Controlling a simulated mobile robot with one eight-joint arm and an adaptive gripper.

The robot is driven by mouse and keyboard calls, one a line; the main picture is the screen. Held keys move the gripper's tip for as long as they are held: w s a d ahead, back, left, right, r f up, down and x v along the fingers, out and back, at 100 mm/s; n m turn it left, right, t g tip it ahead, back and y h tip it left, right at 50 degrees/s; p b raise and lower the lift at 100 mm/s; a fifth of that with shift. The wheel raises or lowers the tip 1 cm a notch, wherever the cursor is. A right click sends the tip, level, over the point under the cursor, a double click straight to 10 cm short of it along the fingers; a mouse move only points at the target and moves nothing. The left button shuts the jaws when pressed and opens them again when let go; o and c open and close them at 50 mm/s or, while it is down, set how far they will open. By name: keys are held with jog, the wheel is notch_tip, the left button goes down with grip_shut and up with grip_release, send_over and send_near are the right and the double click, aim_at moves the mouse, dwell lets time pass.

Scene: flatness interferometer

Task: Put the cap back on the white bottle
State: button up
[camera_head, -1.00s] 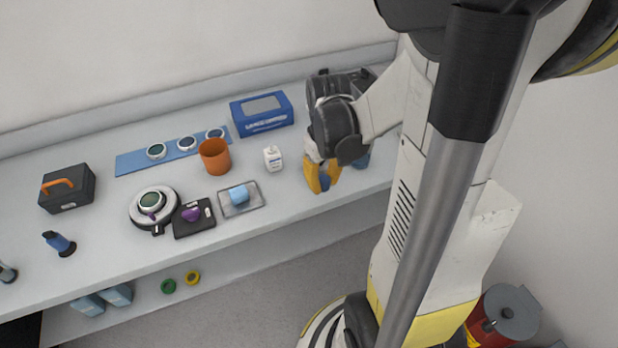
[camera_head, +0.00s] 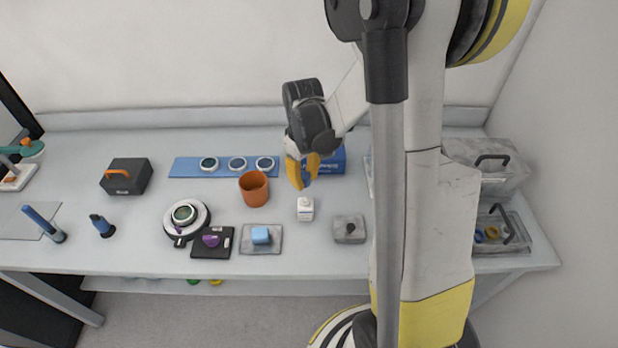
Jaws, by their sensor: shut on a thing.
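The white bottle (camera_head: 305,210) stands upright on the bench, a small squarish body with a dark-marked label. My gripper (camera_head: 303,184) has yellow-orange fingers pointing down. In the picture it is just above the bottle's top, slightly left. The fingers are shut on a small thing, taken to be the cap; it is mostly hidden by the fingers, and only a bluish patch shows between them. I cannot tell the exact gap between the fingertips and the bottle.
An orange cup (camera_head: 254,190) stands left of the bottle, and a blue box (camera_head: 326,163) behind the gripper. A grey block with a dark knob (camera_head: 349,229) is front right. Bare bench surrounds the bottle.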

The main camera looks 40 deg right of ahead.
aim_at(305, 198)
jog(key=shift+f+b, duration=2.7)
jog(key=shift+f, duration=1)
jog(key=shift+f+b, duration=0.4)
jog(key=shift+b, duration=0.05)
jog(key=o, duration=1.3)
jog(key=shift+c, duration=0.2)
jog(key=shift+r, duration=0.15)
jog(key=shift+r+p, duration=2.45)
jog(key=shift+r, duration=0.95)
grip_shut()
jog(key=shift+f, duration=0.25)
